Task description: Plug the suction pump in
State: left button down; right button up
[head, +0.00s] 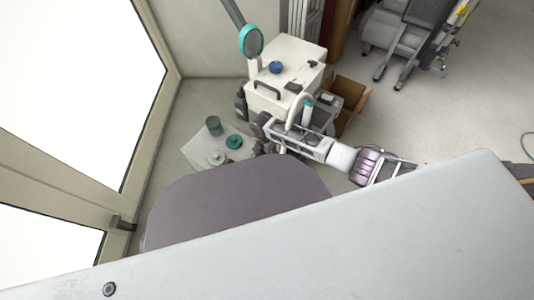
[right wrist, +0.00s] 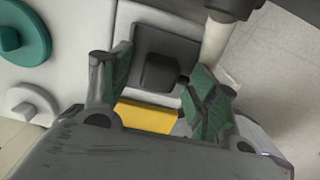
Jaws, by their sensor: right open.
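A white boxy unit (head: 288,75) with a blue knob and a black handle stands at the back; I cannot tell whether it is the suction pump. My right gripper (head: 270,128) is low at its front, its arm coming in from the right. In the right wrist view the right gripper (right wrist: 158,88) is open, with green-padded fingers. A dark square piece with a raised block (right wrist: 160,72) lies between and beyond the fingertips, seemingly not gripped. I cannot tell whether it is a plug or a socket. My left gripper is not in view.
A white panel (head: 192,152) with a teal round part (head: 234,141) and a white round part (head: 216,157) lies left of my right gripper. A yellow strip (right wrist: 148,116) lies below the dark piece. An open cardboard box (head: 350,98) stands right of the unit.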

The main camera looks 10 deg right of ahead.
jog(key=shift+r, duration=0.1)
notch_tip(320, 180, up, 12)
dwell(0.9)
dwell(0.5)
jog(key=s+a+r+m+t+y, duration=0.2)
jog(key=s+a+r+m, duration=0.1)
jog(key=s+a+m, duration=0.55)
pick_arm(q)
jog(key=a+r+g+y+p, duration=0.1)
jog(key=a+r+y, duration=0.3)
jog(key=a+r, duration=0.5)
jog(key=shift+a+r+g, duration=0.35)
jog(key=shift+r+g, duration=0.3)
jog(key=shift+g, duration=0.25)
pick_arm(e)
jog(key=s+d+r+m+h, duration=0.1)
jog(key=s+d+r+m, duration=0.2)
jog(key=s+d+m, duration=0.3)
jog(key=s+d+r+m+t, duration=0.1)
jog(key=s+d+r+m, duration=0.2)
jog(key=s+d+m, duration=0.3)
jog(key=d+m, duration=0.3)
jog(key=shift+d+t+h, duration=0.2)
jog(key=shift+t+h, duration=0.1)
jog(key=shift+h, duration=0.1)
